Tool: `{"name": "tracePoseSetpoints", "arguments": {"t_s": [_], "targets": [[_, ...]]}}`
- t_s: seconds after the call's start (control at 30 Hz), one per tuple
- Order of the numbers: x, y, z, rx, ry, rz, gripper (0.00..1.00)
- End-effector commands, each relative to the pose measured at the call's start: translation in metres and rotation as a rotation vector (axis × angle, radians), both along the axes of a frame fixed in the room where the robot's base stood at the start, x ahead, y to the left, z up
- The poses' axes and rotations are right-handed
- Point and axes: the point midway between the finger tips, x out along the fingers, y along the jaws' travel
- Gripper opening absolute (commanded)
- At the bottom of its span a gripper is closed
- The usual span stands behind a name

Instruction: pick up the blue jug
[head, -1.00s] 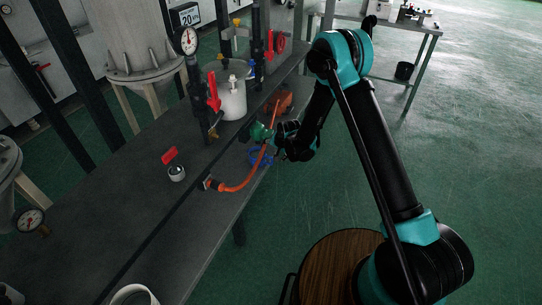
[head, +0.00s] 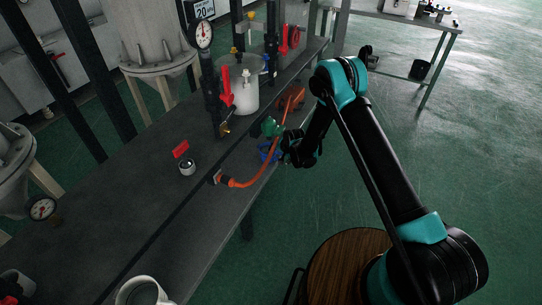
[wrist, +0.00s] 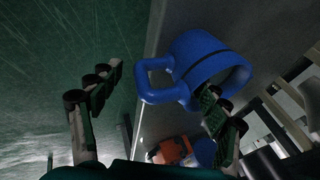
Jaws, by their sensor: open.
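The blue jug (wrist: 232,75) fills the upper middle of the wrist view, with its mouth facing right and its handle reaching left. In the head view the blue jug (head: 266,153) shows small at the bench's right edge, partly hidden by my gripper (head: 284,148). In the wrist view my gripper (wrist: 160,84) is open, one finger on each side of the jug's handle. The right finger overlaps the jug's lower rim in the picture; I cannot tell whether it touches. The left finger is apart from the handle.
An orange hose (head: 250,180) lies along the bench's (head: 120,215) right edge, close to the jug. A green thing (head: 271,126) and an orange-brown thing (head: 292,98) sit behind it. A white container (head: 243,93) and a pressure gauge (head: 203,34) stand farther left. A mug (head: 138,290) is in front.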

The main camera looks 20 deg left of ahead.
Motion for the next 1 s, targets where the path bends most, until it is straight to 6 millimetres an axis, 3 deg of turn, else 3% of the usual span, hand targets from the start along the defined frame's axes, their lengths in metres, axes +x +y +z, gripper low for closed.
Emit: {"name": "tracePoseSetpoints", "arguments": {"t_s": [0.3,0.9,1.0], "targets": [[0.0014,0.0017,-0.0041,0.000,0.000,0.000,0.76],[0.0016,0.0018,-0.0034,0.001,0.000,0.000,0.03],[0.0016,0.0018,-0.0035,0.001,0.000,0.000,0.03]]}}
